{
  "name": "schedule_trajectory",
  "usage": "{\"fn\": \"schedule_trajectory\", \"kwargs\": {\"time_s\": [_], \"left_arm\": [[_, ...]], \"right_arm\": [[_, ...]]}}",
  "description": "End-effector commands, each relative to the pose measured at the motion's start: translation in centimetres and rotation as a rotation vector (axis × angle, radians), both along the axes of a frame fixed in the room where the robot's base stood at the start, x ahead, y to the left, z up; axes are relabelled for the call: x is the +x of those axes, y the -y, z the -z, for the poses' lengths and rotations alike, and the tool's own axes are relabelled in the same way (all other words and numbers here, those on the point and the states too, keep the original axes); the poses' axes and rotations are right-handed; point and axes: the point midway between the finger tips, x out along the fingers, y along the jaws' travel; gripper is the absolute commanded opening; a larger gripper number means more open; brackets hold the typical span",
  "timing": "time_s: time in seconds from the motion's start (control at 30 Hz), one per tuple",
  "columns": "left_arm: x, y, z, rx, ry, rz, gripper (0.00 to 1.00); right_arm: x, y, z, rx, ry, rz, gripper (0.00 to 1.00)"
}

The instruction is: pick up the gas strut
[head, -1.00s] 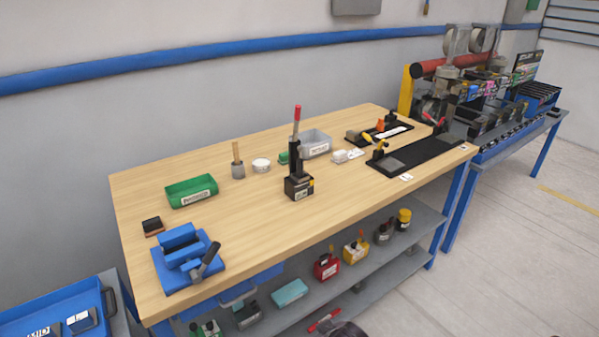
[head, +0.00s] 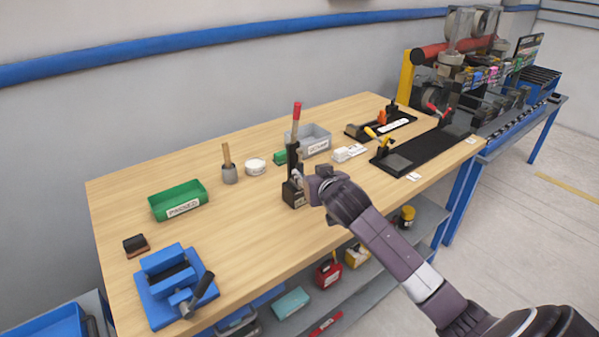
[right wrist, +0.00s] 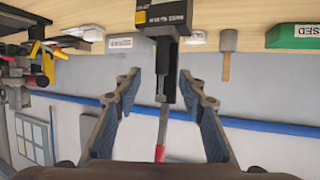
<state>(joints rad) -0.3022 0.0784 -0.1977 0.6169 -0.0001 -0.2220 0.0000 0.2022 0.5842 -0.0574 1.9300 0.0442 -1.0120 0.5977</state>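An upright strut-like piece, which I take for the gas strut (head: 296,112), stands in a black block (head: 292,194) on the wooden bench. It has a dark body, a thin grey rod and a red top. In the right wrist view, which is upside down, the strut (right wrist: 161,86) runs between my open fingers with a gap on each side. My right gripper (head: 306,182) is close to the black stand, and its jaws (right wrist: 160,78) hold nothing. I cannot tell how deep the strut lies between them. My left gripper is not in view.
A grey bin (head: 316,134), a white round tub (head: 255,167) and a wooden-handled mallet (head: 229,172) stand behind the strut. A green bin (head: 178,202) and a blue vise (head: 172,288) are at left. Black fixtures (head: 430,151) are at right. The bench's front middle is clear.

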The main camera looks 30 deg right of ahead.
Motion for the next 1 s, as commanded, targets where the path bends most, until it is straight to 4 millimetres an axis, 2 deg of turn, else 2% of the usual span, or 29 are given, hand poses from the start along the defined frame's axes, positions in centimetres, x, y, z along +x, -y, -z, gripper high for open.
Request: {"fn": "schedule_trajectory", "kwargs": {"time_s": [0.07, 0.17, 0.27, 0.5, 0.63, 0.77, 1.0], "left_arm": [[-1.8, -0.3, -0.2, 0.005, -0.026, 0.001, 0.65], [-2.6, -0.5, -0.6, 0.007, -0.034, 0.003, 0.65], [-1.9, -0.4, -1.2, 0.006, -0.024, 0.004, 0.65], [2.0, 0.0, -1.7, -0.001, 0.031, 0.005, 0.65], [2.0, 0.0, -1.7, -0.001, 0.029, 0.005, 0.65], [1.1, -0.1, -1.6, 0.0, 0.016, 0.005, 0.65], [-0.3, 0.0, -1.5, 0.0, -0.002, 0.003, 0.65]], "right_arm": [[0.5, 0.1, 0.1, 0.0, -0.001, 0.001, 0.38], [1.4, 0.3, 0.5, 0.0, -0.002, 0.002, 0.38], [2.6, 0.5, 1.0, -0.001, -0.002, 0.001, 0.38], [4.5, 1.0, 2.0, -0.001, -0.001, 0.001, 0.38], [4.7, 1.0, 2.1, -0.001, -0.001, 0.0, 0.38], [4.7, 1.0, 2.2, -0.001, -0.001, 0.0, 0.38], [4.7, 1.0, 2.2, -0.001, -0.001, 0.0, 0.13]]}}
